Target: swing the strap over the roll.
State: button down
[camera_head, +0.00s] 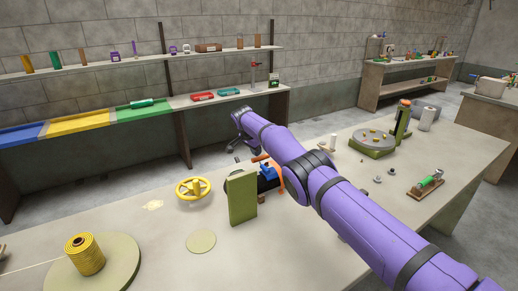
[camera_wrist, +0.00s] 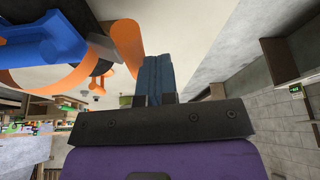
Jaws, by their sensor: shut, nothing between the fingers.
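The orange strap (camera_wrist: 128,48) hangs in a curved band just left of my gripper in the wrist view. Its edge lies close to the fingers; I cannot tell whether they touch. My gripper (camera_wrist: 157,75) is shut, its blue fingers pressed together and empty. A blue fitting (camera_wrist: 38,35) sits beside the strap. A dark roll (camera_head: 267,178) lies behind a green upright plate in the head view, with the blue fitting (camera_head: 267,171) at it and a bit of orange strap (camera_head: 281,186) showing. My purple arm hides part of the roll, and my gripper is not clearly visible there.
The green plate (camera_head: 241,199) stands on the bench (camera_head: 170,240). A yellow handwheel (camera_head: 193,189) stands to its left and a yellow coil (camera_head: 85,254) on a disc at front left. A green turntable (camera_head: 373,141) stands right of my arm.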

jog(key=shift+w+f, duration=0.1)
jog(key=shift+f, duration=0.25)
jog(key=shift+r, duration=0.15)
dwell(0.4)
jog(key=shift+r, duration=0.7)
